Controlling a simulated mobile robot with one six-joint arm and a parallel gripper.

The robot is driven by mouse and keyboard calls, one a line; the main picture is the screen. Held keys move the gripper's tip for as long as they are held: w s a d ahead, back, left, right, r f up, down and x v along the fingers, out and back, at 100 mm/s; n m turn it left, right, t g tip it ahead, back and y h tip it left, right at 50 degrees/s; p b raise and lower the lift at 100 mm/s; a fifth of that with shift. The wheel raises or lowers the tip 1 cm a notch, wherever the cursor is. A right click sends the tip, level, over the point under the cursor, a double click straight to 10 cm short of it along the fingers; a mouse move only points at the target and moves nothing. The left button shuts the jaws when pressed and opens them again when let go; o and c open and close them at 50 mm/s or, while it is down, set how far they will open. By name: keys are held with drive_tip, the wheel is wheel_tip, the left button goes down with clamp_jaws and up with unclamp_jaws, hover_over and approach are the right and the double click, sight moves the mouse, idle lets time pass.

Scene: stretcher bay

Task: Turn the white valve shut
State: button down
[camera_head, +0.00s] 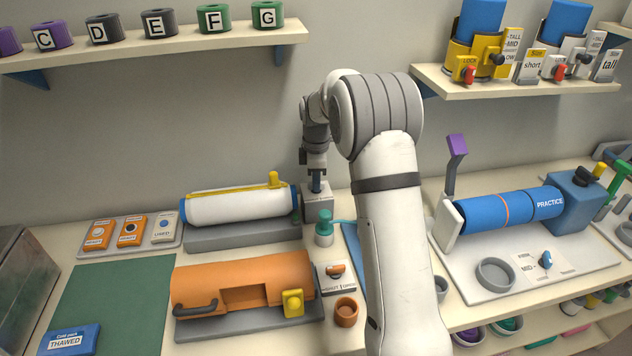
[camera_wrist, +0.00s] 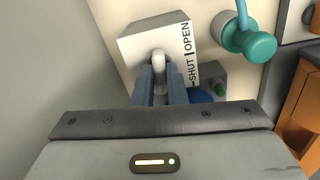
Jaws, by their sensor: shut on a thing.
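The white valve (camera_wrist: 158,58) is a small rounded handle on top of a grey box (camera_wrist: 140,48) with a white label reading SHUT and OPEN. My gripper (camera_wrist: 160,72) is shut on the white valve, its two blue-grey fingers on either side of it. In the head view my gripper (camera_head: 316,184) reaches down onto the grey box (camera_head: 318,205) at the back of the bench. The valve itself is hidden there by the fingers. Which mark the handle points to cannot be told.
A teal-topped bottle (camera_head: 324,228) with a tube stands close in front of the box. A white cylinder with a yellow strap (camera_head: 235,207) lies to the left. An orange case (camera_head: 240,280) and an orange valve (camera_head: 335,271) are nearer the front. My arm hides the bench's middle.

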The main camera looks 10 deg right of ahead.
drive_tip(key=shift+n, duration=0.8)
drive_tip(key=c, duration=1.5)
unclamp_jaws()
drive_tip(key=shift+o, duration=0.2)
wheel_tip(320, 180, up, 7)
drive_tip(key=shift+f+b, duration=0.1)
drive_tip(key=shift+b, duration=0.55)
drive_tip(key=shift+r, duration=0.5)
